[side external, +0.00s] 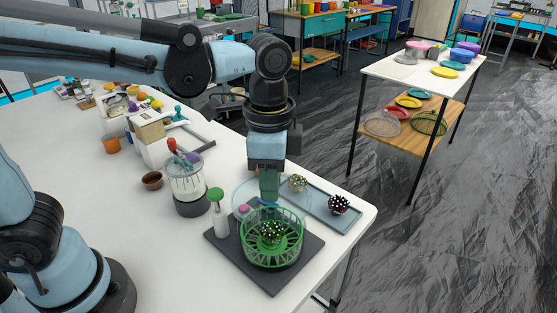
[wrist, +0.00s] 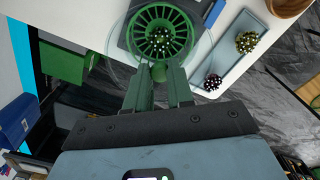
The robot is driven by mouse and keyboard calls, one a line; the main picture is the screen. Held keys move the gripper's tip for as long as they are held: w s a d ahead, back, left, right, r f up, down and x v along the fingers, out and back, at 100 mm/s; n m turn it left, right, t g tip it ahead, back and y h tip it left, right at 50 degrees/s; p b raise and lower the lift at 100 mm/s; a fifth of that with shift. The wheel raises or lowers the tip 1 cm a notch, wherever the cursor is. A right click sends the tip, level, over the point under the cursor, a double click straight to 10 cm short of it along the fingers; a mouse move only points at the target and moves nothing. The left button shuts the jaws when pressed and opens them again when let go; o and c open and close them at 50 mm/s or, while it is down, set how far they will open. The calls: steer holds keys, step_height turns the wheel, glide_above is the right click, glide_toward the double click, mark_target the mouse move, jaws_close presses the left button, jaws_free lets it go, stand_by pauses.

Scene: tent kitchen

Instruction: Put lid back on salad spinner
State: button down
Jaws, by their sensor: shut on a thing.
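The salad spinner (side external: 272,258) is a green slotted basket on a dark square mat; a dark white-spotted ball (side external: 271,233) lies inside. It shows at the top of the wrist view (wrist: 138,27). My gripper (side external: 268,201) points down just above and behind the spinner. In the wrist view its two green fingers (wrist: 157,80) are closed around a green knob (wrist: 158,72). The clear lid (side external: 238,190) spreads around the fingertips as a faint see-through disc, above the basket and shifted toward its far side. Its exact tilt and height are hard to tell.
A blue-grey tray (side external: 318,207) behind the spinner holds a dark spotted ball (side external: 339,204) and a yellowish one (side external: 297,183). A green-topped bottle (side external: 219,215) and a utensil jar (side external: 188,183) stand left of it. The white table's right edge is close by.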

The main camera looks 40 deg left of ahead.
mark_target(271, 205)
steer(key=shift+f, duration=2.85)
steer(key=shift+f, duration=0.15)
steer(key=c, duration=0.9)
jaws_free()
steer(key=shift+o, duration=0.3)
steer(key=o, duration=0.4)
steer(key=shift+r, duration=3.5)
